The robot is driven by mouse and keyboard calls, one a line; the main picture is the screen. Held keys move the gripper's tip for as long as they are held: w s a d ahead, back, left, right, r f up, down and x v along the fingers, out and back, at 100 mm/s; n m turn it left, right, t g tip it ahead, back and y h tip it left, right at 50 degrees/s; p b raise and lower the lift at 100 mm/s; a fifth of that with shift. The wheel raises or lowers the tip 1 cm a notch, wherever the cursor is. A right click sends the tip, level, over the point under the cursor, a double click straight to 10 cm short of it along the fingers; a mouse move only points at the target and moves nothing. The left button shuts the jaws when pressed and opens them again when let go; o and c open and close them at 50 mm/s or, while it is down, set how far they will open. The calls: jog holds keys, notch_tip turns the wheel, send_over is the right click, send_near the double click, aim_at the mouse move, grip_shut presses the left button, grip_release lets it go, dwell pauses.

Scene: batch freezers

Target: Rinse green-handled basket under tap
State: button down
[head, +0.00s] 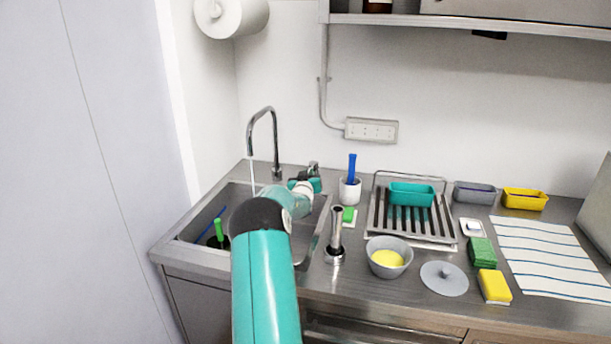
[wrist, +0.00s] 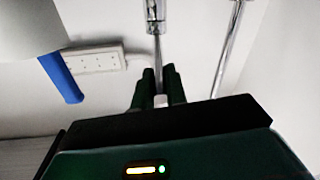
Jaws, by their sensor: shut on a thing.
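The green-handled basket (head: 218,229) is in the left part of the sink; its green handle stands up, and its dark lower part is partly hidden. The chrome tap (head: 274,140) arches over the sink, and a thin pale stream falls from its spout. My gripper (head: 312,184) is behind the sink, at the tap's lever (head: 314,168), away from the basket. In the wrist view my gripper (wrist: 160,86) is shut on the thin metal lever (wrist: 157,50) below a chrome body. My arm hides much of the sink.
Right of the sink stand a white cup with a blue-handled brush (head: 352,168), an upright metal tool (head: 336,236), a grey bowl (head: 404,262) and a rack with a teal tray (head: 411,197). A wall adjoins the left.

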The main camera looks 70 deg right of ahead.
jog(key=shift+s+d+n+t+y, duration=0.15)
jog(key=shift+s+n+t, duration=0.2)
jog(key=shift+s+t, duration=0.15)
jog(key=shift+s+d+n+t+y, duration=0.1)
jog(key=shift+s+n+t+y, duration=0.05)
jog(key=shift+s+n+t, duration=0.3)
jog(key=shift+w, duration=0.1)
jog(key=c, duration=1.4)
grip_release()
jog(key=shift+a, duration=0.1)
jog(key=v, duration=1.3)
jog(key=shift+s+a, duration=0.25)
jog(key=shift+a, duration=0.05)
